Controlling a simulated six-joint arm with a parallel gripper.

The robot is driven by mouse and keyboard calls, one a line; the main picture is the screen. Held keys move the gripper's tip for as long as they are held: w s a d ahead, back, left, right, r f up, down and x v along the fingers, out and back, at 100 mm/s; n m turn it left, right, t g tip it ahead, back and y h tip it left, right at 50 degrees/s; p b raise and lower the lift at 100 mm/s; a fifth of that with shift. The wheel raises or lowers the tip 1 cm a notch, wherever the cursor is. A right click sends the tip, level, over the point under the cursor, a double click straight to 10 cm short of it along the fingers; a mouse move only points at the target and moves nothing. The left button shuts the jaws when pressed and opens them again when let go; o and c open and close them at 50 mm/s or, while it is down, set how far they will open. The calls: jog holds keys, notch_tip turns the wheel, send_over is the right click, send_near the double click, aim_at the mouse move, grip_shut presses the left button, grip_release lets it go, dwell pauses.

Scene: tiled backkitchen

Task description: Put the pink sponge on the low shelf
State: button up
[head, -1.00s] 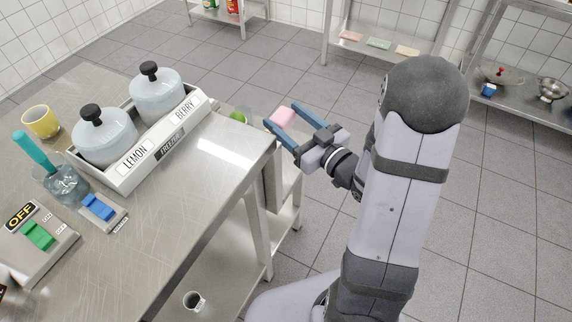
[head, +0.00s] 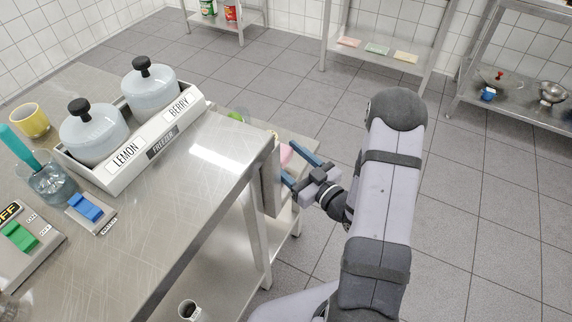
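The pink sponge (head: 285,155) is between the blue fingers of my gripper (head: 297,165), just beyond the right edge of the steel table. The gripper looks shut on it. The table's corner and leg hide part of the sponge and of the nearer finger. A low shelf (head: 225,262) runs under the table, below the level of the gripper; much of it is hidden by the tabletop.
The steel table (head: 190,220) carries two lidded pots (head: 150,90) in a labelled holder, a yellow cup (head: 30,121) and switch boxes. A small cup (head: 190,309) stands low at the front. A back rack (head: 345,57) holds flat coloured pieces. Floor on the right is clear.

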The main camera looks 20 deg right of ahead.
aim_at(287, 164)
jog(key=shift+f+b, duration=0.3)
jog(key=shift+f, duration=1.35)
jog(key=shift+f, duration=0.1)
jog(key=o, duration=1.1)
jog(key=shift+r, duration=0.2)
jog(key=shift+s+d+f, duration=0.1)
jog(key=shift+s+d, duration=0.05)
jog(key=shift+s, duration=0.05)
jog(key=v, duration=1.1)
jog(key=shift+s, duration=0.25)
jog(key=shift+f, duration=0.1)
